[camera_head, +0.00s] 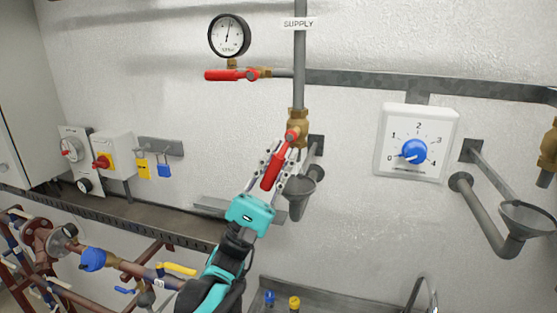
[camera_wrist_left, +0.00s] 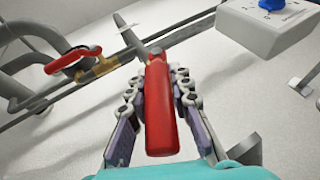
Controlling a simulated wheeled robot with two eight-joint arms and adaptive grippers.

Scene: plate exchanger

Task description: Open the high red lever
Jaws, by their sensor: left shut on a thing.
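A red lever (camera_head: 272,172) sits on the brass valve (camera_head: 297,125) of the vertical supply pipe. It slants down and left from the valve. My left gripper (camera_head: 275,160) is shut on this lever, with a finger on each side. In the left wrist view the red lever (camera_wrist_left: 160,110) runs between the two fingers of the gripper (camera_wrist_left: 157,82). A second red lever (camera_head: 228,75) lies level beneath the pressure gauge (camera_head: 229,36), and it also shows in the left wrist view (camera_wrist_left: 72,60). My right gripper is not in view.
Grey funnels with drain pipes stand below the valve (camera_head: 300,187) and at the right (camera_head: 525,217). A white box with a blue knob (camera_head: 414,151) is on the wall. Switches and padlocks (camera_head: 164,170) hang at the left. Pipework with a yellow handle (camera_head: 177,268) is lower left.

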